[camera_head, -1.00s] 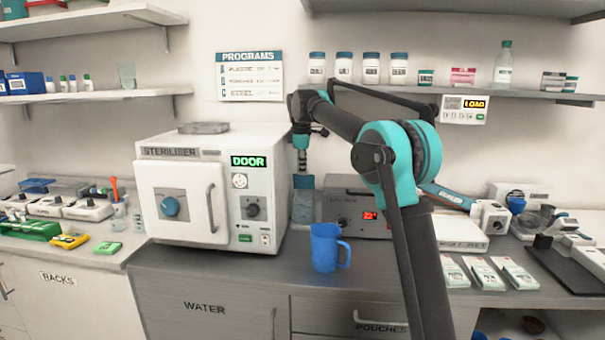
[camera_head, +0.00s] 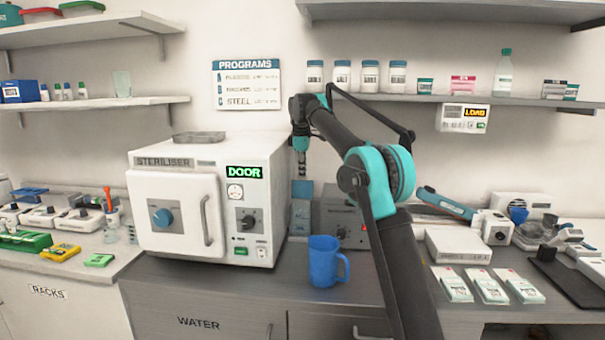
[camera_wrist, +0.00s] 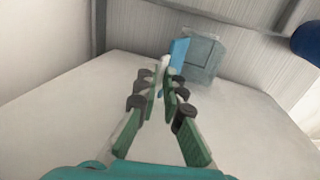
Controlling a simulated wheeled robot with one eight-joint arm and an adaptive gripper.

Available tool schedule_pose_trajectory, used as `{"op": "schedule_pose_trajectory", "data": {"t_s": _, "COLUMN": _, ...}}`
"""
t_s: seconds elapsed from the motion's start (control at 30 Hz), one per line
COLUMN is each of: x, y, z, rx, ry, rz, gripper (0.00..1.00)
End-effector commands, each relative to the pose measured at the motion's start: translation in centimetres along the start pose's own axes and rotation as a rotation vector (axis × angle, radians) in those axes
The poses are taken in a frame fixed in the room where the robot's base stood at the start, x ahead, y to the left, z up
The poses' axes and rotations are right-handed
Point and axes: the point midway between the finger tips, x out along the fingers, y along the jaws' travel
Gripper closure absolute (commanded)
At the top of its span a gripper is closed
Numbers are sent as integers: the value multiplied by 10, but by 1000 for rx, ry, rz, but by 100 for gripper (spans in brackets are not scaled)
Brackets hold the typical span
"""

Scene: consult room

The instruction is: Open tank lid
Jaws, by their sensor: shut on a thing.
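The translucent grey-blue tank (camera_head: 301,217) stands on the counter, just right of the steriliser and behind the blue jug. It also shows in the wrist view (camera_wrist: 203,57). Its blue lid (camera_head: 302,189) appears raised at an angle to the tank body, and shows nearly edge-on in the wrist view (camera_wrist: 179,53). My gripper (camera_head: 301,172) points down above the tank. In the wrist view its fingers (camera_wrist: 165,78) are close together on a small pale part at the lid's near edge. The fingers partly hide the grip.
The white steriliser (camera_head: 172,211) stands close on the left, with a grey tray (camera_head: 199,137) on top. The blue jug (camera_head: 323,262) stands in front of the tank. A grey device (camera_head: 343,222) is close on the right. A shelf (camera_head: 440,98) runs above.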

Motion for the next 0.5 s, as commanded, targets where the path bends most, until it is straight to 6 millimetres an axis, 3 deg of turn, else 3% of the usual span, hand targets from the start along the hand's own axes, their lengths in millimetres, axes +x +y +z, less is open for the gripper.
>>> {"op": "schedule_pose_trajectory", "data": {"t_s": 0.4, "x": 3, "y": 3, "z": 1, "rx": 1, "ry": -1, "rz": 6, "gripper": 100}}
{"op": "schedule_pose_trajectory", "data": {"t_s": 0.43, "x": 3, "y": 3, "z": 1, "rx": 2, "ry": -1, "rz": 6, "gripper": 88}}
{"op": "schedule_pose_trajectory", "data": {"t_s": 0.5, "x": 3, "y": 3, "z": 1, "rx": 2, "ry": -1, "rz": 7, "gripper": 80}}
